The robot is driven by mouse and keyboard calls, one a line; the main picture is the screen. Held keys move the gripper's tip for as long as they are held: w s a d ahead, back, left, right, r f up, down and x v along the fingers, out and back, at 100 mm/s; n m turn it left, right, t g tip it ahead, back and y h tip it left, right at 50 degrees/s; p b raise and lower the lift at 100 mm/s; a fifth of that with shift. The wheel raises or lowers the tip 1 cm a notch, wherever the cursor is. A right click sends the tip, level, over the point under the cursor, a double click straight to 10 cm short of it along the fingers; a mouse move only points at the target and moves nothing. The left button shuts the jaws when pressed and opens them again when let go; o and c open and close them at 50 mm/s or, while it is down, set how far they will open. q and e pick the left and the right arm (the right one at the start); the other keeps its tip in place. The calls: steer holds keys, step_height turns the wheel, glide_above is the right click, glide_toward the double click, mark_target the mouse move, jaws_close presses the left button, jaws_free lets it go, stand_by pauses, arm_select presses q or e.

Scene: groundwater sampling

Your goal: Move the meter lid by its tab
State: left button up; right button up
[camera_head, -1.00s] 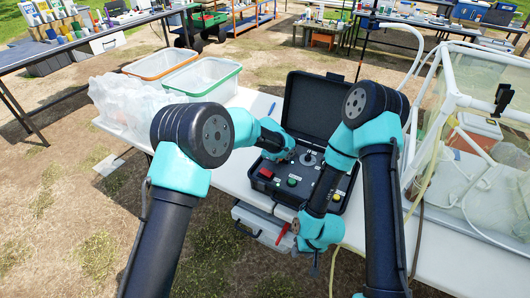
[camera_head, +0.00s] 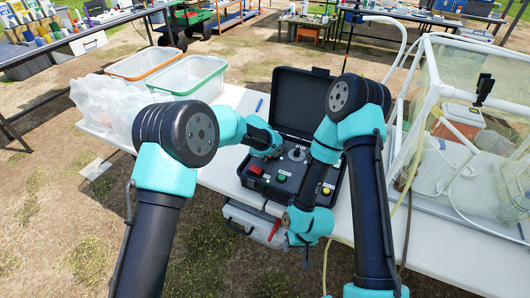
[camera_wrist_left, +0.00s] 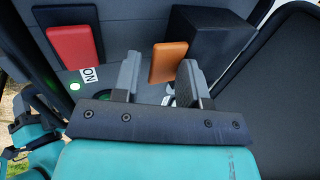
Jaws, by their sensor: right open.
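The black meter case (camera_head: 250,182) stands on the white table with its lid (camera_head: 302,97) raised at the back. The panel has a red block, a green button and a yellow button. My left arm reaches in from the left, its fingertips hidden in the head view. In the left wrist view my left gripper (camera_wrist_left: 160,61) is open over the panel. An orange tab (camera_wrist_left: 170,62) shows beyond the fingers, near the right one; I cannot tell whether they touch. The lid fills the right side there (camera_wrist_left: 290,90). My right gripper (camera_head: 306,257) is open and empty, pointing down in front of the case.
Two clear bins, orange-rimmed (camera_head: 145,63) and green-rimmed (camera_head: 187,77), stand at the back left beside clear plastic bags (camera_head: 105,105). A blue pen (camera_head: 260,104) lies left of the lid. A white-framed clear enclosure (camera_head: 465,130) stands close on the right.

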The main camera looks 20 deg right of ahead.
arm_select(q)
steer(key=v, duration=1.7)
steer(key=shift+r, duration=0.2)
steer(key=s+a+f+n+g, duration=0.1)
steer(key=s+a+f+n, duration=0.1)
steer(key=a+f+n, duration=0.65)
steer(key=s+a+f+n+g, duration=0.1)
steer(key=s+a+f+n, duration=0.2)
steer(key=a+f, duration=0.95)
steer(key=s+a+f+n, duration=0.6)
steer(key=s+a+n, duration=0.2)
steer(key=s+a, duration=0.1)
steer(key=s+a+f+n, duration=0.6)
steer(key=s+a+n, duration=0.3)
steer(key=s, duration=0.3)
steer(key=shift+s+a+f+g+h, duration=0.2)
steer(key=shift+g+h, duration=0.1)
steer(key=shift+g, duration=0.1)
steer(key=shift+w, duration=0.1)
